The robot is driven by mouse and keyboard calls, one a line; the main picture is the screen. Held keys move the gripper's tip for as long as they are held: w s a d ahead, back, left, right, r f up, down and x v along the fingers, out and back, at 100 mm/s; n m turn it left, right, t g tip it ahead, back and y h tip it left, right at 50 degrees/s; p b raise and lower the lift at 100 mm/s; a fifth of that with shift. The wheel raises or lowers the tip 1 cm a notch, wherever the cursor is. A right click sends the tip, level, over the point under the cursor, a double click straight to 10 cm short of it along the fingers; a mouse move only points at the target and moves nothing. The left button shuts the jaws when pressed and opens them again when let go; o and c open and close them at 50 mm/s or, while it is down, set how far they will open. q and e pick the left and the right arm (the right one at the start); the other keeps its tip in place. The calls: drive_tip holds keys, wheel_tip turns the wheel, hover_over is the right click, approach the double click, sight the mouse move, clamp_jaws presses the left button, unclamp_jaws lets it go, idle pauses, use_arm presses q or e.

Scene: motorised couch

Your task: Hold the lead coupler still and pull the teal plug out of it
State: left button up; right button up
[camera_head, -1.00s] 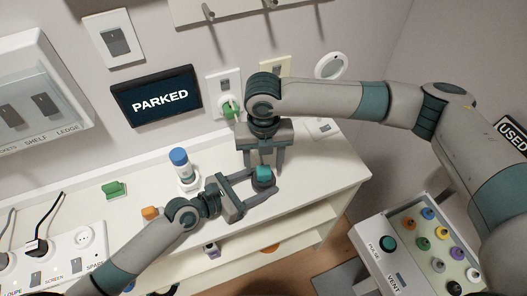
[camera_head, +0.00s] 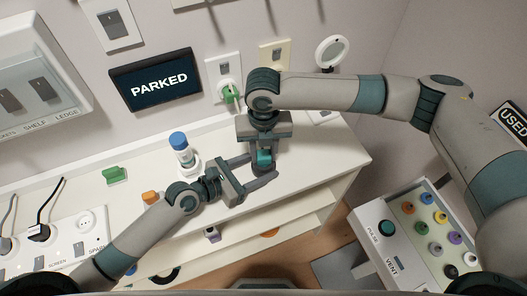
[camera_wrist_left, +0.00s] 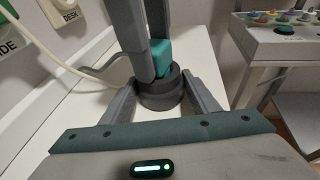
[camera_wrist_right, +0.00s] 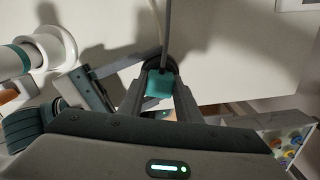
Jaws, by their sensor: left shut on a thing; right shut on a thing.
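The dark grey round lead coupler (camera_wrist_left: 160,95) stands on the white top of a cabinet. The teal plug (camera_head: 264,157) sits at its upper end, and in the left wrist view the two look in contact. My left gripper (camera_head: 262,168) is shut on the coupler, one finger on each side. My right gripper (camera_wrist_right: 160,92) comes from above and is shut on the teal plug. In the right wrist view a grey cable (camera_wrist_right: 166,25) runs beside the plug. The fingers hide part of the plug and the joint between the two.
A blue-capped white bottle (camera_head: 180,145), a green block (camera_head: 115,175) and an orange piece (camera_head: 151,198) are on the cabinet top, left of the grippers. A green plug (camera_head: 231,93) is in a wall socket behind. A panel with coloured connectors (camera_head: 425,235) stands at right.

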sight(264, 153)
clamp_jaws()
drive_tip(key=shift+r, duration=1.95)
wheel_tip(264, 153, up, 7)
idle(0.8)
use_arm(q)
drive_tip(key=o, duration=1.2)
drive_tip(key=v, duration=1.2)
